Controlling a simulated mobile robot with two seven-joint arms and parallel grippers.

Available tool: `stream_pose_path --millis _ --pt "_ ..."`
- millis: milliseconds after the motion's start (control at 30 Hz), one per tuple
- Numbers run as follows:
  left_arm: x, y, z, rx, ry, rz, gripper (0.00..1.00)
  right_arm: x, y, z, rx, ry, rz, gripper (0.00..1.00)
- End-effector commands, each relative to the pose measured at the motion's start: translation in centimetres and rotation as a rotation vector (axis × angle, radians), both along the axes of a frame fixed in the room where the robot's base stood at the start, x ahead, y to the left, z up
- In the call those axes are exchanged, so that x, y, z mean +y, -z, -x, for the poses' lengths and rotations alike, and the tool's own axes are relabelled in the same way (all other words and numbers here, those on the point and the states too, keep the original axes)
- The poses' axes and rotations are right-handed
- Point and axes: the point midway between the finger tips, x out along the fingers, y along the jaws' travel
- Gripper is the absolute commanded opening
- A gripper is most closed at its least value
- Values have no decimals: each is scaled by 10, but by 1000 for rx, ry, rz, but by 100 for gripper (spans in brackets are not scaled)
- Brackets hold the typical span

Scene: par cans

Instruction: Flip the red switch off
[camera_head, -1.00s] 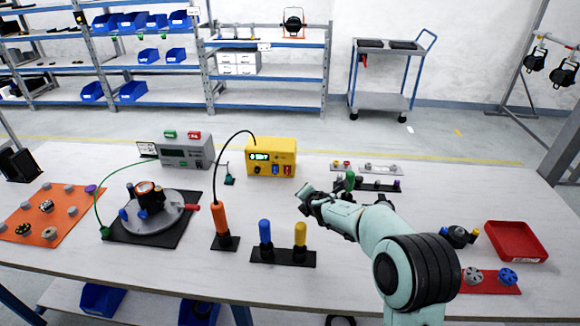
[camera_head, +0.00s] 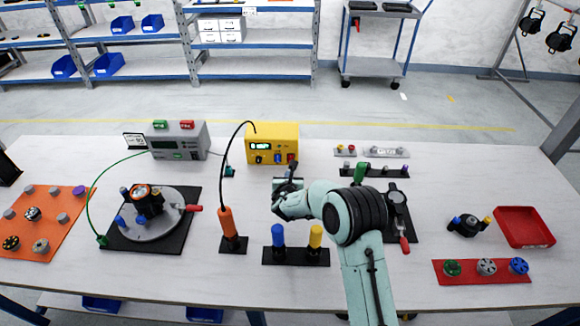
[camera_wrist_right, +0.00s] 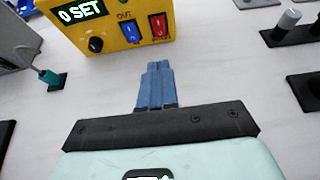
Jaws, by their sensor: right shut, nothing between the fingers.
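The yellow box (camera_head: 272,139) stands at the back middle of the table, with a lit green display, a dark knob, a blue switch and a red switch on its front. In the right wrist view the red switch (camera_wrist_right: 158,27) is at the box's right, beside the blue switch (camera_wrist_right: 131,32). My right gripper (camera_wrist_right: 156,68) is shut and empty. Its fingertips point at the box front, just below and between the two switches in that view, with a small gap. In the head view my right gripper (camera_head: 290,172) is just in front of the box. My left gripper is out of view.
A grey box (camera_head: 180,140) with green and red buttons stands left of the yellow one. An orange-handled tool (camera_head: 229,225) with a black cable stands front left. Blue and yellow pegs (camera_head: 278,236) are in front. A red tray (camera_head: 524,226) is far right.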

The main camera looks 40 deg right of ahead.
Motion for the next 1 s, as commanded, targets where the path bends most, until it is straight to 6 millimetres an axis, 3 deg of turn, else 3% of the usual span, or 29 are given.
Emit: stream_pose_path --millis 600,1000 --pt "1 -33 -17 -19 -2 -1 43 -51 34 -62 -1 1 -1 0" --pt "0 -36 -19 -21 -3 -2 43 -57 40 -67 0 0 -1 0"
